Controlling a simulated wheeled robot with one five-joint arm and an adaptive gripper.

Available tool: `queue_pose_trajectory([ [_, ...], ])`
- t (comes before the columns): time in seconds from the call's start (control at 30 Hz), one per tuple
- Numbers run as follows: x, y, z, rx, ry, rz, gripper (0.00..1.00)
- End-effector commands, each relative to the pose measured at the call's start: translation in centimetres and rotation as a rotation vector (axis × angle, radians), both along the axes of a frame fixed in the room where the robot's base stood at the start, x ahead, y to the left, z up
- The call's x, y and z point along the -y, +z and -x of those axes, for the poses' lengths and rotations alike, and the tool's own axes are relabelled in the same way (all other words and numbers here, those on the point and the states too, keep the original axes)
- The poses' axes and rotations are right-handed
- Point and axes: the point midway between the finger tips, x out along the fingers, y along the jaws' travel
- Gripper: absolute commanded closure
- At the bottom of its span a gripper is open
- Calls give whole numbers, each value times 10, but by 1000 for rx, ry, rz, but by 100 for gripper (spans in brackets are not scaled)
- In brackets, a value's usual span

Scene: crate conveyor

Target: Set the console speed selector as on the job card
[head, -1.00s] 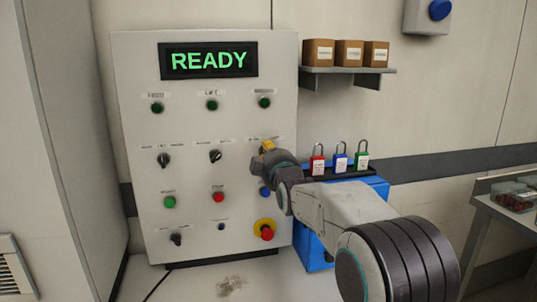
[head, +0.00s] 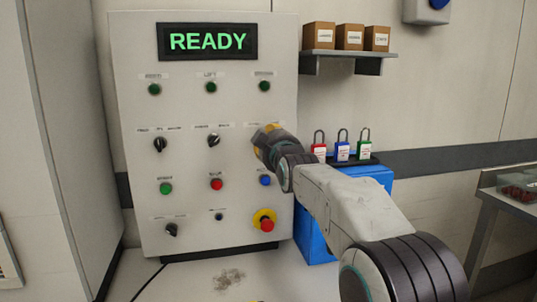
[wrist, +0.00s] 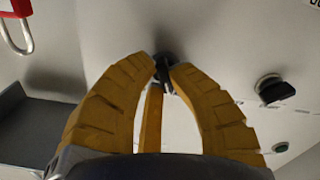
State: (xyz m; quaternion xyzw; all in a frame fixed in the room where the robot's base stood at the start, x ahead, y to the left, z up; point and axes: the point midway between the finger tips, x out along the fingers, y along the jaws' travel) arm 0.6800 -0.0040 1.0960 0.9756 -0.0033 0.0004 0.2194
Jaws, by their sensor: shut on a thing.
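The console (head: 130,100) is an upright pale panel. Its display (head: 208,41) reads READY in green. My gripper (head: 258,143), with yellow fingers, is at the right-hand selector of the second row and hides it in the head view. In the wrist view my gripper (wrist: 163,75) is shut on that black selector knob (wrist: 164,62), with fingertips on either side. The middle selector (head: 213,140) and left selector (head: 160,145) are free; a free knob also shows in the wrist view (wrist: 274,89). The labels are too small to read. I see no job card.
A red emergency button (head: 266,224) with a yellow collar is below my gripper. A shelf (head: 345,56) with boxes is above. A table (head: 500,205) is at right.

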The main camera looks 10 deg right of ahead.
Motion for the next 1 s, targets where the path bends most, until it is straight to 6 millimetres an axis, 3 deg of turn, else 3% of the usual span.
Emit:
queue_pose_trajectory([
  [0.03,-1,-7,0,1,1,-43,100],
  [1.0,-2,-6,-1,0,4,-943,100],
])
